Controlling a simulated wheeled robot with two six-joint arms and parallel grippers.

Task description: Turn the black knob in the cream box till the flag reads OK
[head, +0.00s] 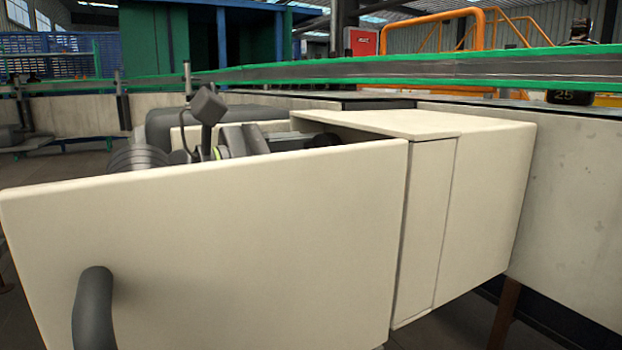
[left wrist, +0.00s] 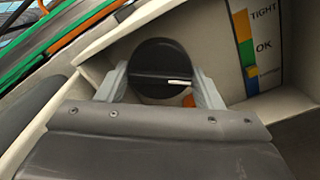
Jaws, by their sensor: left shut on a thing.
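The cream box (head: 480,180) stands at the right in the head view. My left arm reaches in behind its cream front panel (head: 230,230), which hides the gripper there. In the left wrist view the round black knob (left wrist: 155,62) has a white mark pointing right. My left gripper (left wrist: 165,88) is shut on the knob, one grey finger at each side. Right of it a white scale panel (left wrist: 265,22) reads TIGHT by a yellow-orange band and OK by a green band (left wrist: 245,52). Below are a blue band and a small orange-yellow piece (left wrist: 252,86), perhaps the flag, beside unreadable lettering. My right gripper is out of view.
A dark curved handle (head: 92,308) is on the front panel. Cream walls close in around the knob. A conveyor with green edges (head: 400,75) runs behind the box, with a dark bottle (head: 580,35) at its far right.

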